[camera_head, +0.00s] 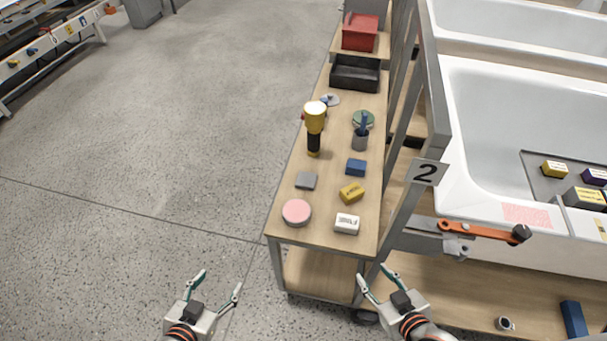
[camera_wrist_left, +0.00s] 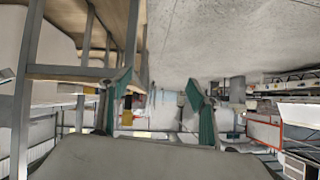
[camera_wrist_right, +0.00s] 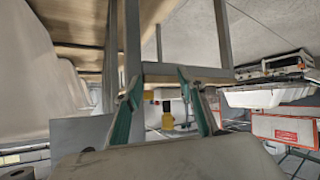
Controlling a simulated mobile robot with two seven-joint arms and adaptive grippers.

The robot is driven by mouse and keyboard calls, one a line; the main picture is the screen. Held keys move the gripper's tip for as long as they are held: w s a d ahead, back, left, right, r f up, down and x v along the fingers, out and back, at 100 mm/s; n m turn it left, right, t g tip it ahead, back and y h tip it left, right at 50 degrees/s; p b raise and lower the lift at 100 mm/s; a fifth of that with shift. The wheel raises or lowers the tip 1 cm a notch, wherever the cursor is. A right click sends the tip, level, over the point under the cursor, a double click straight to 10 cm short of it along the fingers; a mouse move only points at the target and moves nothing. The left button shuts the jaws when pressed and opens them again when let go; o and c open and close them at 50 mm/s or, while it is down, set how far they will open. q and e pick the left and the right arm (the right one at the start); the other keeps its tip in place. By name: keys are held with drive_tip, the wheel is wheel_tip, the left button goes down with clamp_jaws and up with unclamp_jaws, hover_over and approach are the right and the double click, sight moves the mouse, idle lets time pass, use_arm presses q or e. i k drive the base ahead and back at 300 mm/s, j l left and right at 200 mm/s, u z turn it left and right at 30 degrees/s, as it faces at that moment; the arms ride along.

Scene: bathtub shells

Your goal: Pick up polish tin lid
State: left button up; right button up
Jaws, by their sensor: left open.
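A flat round pink disc (camera_head: 297,212) lies at the near left corner of the wooden cart top (camera_head: 328,190). A round green tin or lid (camera_head: 363,117) lies farther back, partly hidden by a grey cup. I cannot tell for sure which of them is the polish tin lid. My left gripper (camera_head: 218,282) is open and empty over the floor, left of the cart's near end. It also shows in the left wrist view (camera_wrist_left: 158,80). My right gripper (camera_head: 374,274) is open and empty by the cart's near right leg; it shows in the right wrist view (camera_wrist_right: 160,72).
Near the disc lie a grey block (camera_head: 306,181), a white box (camera_head: 346,223), a yellow block (camera_head: 352,193) and a blue block (camera_head: 356,167). A frame post (camera_head: 424,205) and bathtub (camera_head: 480,180) bound the right.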

sight(333, 100)
drive_tip(key=k, duration=0.55)
drive_tip(key=k+u, duration=0.1)
drive_tip(key=u, duration=1.2)
drive_tip(key=i+j+u, duration=0.1)
drive_tip(key=u, duration=0.25)
drive_tip(key=i+u, duration=0.35)
drive_tip(key=u, duration=0.4)
drive_tip(key=i+z, duration=0.4)
drive_tip(key=i, duration=0.95)
drive_tip(key=i+l+z, duration=0.1)
drive_tip(key=i+z, duration=0.15)
drive_tip(key=z, duration=0.2)
drive_tip(key=i+z, duration=0.25)
drive_tip(key=z, duration=0.25)
drive_tip(key=i+z, duration=0.25)
drive_tip(key=z, duration=0.2)
drive_tip(key=i+l+z, duration=0.15)
drive_tip(key=i+z, duration=0.9)
drive_tip(key=i+u, duration=0.1)
drive_tip(key=i, duration=1.3)
drive_tip(key=l, duration=0.05)
